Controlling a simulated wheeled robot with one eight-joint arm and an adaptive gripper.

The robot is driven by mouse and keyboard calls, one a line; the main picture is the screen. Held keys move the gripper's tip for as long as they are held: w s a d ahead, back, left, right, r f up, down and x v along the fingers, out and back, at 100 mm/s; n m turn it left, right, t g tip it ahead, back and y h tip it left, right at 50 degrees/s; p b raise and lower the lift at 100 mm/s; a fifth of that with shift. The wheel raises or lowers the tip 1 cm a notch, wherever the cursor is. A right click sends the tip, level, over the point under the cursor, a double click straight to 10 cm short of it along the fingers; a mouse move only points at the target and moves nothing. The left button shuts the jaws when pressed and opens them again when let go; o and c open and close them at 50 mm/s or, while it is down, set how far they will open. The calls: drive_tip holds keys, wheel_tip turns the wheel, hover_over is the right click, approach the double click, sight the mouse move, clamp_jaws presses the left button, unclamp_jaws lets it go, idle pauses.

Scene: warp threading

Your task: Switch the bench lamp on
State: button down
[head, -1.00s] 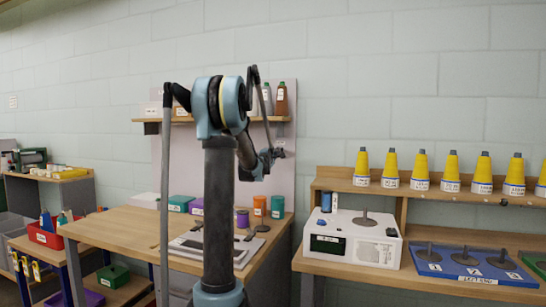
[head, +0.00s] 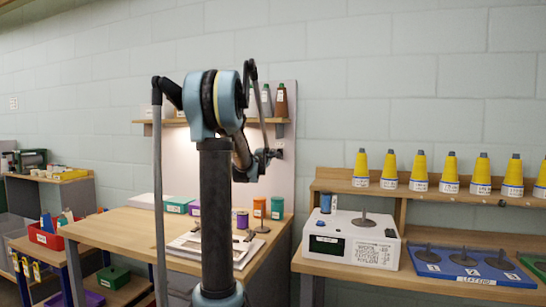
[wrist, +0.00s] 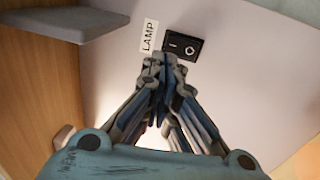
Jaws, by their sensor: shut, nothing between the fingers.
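A black rocker switch (wrist: 184,46), marked with a line and a circle, is on the pale back panel. A white label reading LAMP (wrist: 149,36) is beside it in the wrist view. My gripper (wrist: 166,66) is shut and empty, its fingertips at the switch's lower left edge; I cannot tell whether they touch it. In the head view my gripper (head: 275,154) is at the panel, below the right end of the shelf. The lamp body is hidden, but a warm glow lights the panel (head: 182,150) under the shelf.
The wooden shelf (head: 148,122) carries bottles or cones above the bench (head: 125,222). Spools and small boxes stand on the bench. To the right are a white device (head: 340,246), a blue tray (head: 460,284) and a row of yellow cones (head: 419,167).

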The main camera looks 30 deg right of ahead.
drive_tip(key=s+a+r, duration=0.1)
drive_tip(key=s+a, duration=0.4)
drive_tip(key=a, duration=0.1)
drive_tip(key=shift+s, duration=0.25)
drive_tip(key=shift+a, duration=0.1)
idle(0.4)
drive_tip(key=s+a+f+m+g+y, duration=0.25)
drive_tip(key=s+a+f+y, duration=0.4)
drive_tip(key=a, duration=0.75)
drive_tip(key=s+a+f+m+g+y, duration=0.1)
drive_tip(key=s+a+f+m+y, duration=0.25)
drive_tip(key=s+a+f, duration=0.7)
drive_tip(key=s+a+f+m+g+y, duration=0.2)
drive_tip(key=s+a+f+y, duration=0.25)
drive_tip(key=a+f, duration=0.9)
drive_tip(key=s+a+f+g, duration=0.1)
drive_tip(key=s+f+g, duration=0.1)
drive_tip(key=s+f, duration=0.2)
drive_tip(key=s+a+f+g, duration=0.1)
drive_tip(key=s+f+g, duration=0.2)
drive_tip(key=s, duration=0.7)
drive_tip(key=shift+s+a+f, duration=0.3)
drive_tip(key=shift+a+f, duration=0.05)
drive_tip(key=shift+f, duration=0.05)
